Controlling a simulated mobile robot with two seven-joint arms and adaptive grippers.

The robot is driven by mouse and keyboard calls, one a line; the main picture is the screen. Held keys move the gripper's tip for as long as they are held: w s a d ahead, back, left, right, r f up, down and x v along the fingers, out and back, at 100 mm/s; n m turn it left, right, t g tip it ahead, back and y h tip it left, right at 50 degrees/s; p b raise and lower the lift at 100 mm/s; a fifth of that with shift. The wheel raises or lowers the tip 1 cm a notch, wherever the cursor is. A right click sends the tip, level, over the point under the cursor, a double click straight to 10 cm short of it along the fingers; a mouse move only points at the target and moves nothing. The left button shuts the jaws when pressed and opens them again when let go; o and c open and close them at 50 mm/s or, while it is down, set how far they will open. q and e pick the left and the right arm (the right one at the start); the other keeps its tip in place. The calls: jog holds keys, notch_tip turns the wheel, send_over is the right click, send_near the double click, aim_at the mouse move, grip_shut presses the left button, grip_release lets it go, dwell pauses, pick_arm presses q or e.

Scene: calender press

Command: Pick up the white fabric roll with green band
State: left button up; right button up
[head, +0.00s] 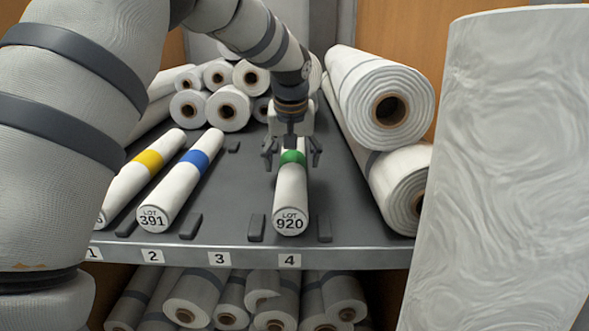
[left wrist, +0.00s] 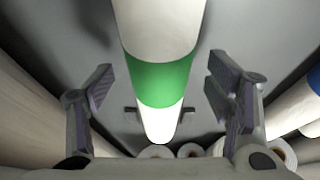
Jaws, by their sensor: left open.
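The white fabric roll with the green band (head: 291,195) lies on the grey shelf at slot 4, its end marked LOT 920 facing me. My left gripper (head: 291,160) is above it at the green band, with one finger on each side. In the left wrist view the roll (left wrist: 160,40) runs between the two open fingers of the gripper (left wrist: 165,95), with a gap on both sides. The fingers do not touch the roll in that view. My right gripper is not in view.
A blue-banded roll (head: 181,180) and a yellow-banded roll (head: 143,172) lie to the left on the shelf (head: 240,180). Large rolls (head: 385,105) are stacked close on the right. More rolls (head: 228,108) are piled behind. Small dark stops (head: 256,228) flank the roll.

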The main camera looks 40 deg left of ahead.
pick_arm(q)
jog(key=x, duration=0.2)
jog(key=shift+w+a+f, duration=0.1)
jog(key=shift+f, duration=0.3)
jog(key=shift+r, duration=0.15)
jog(key=shift+c, duration=1.1)
jog(key=c, duration=1.4)
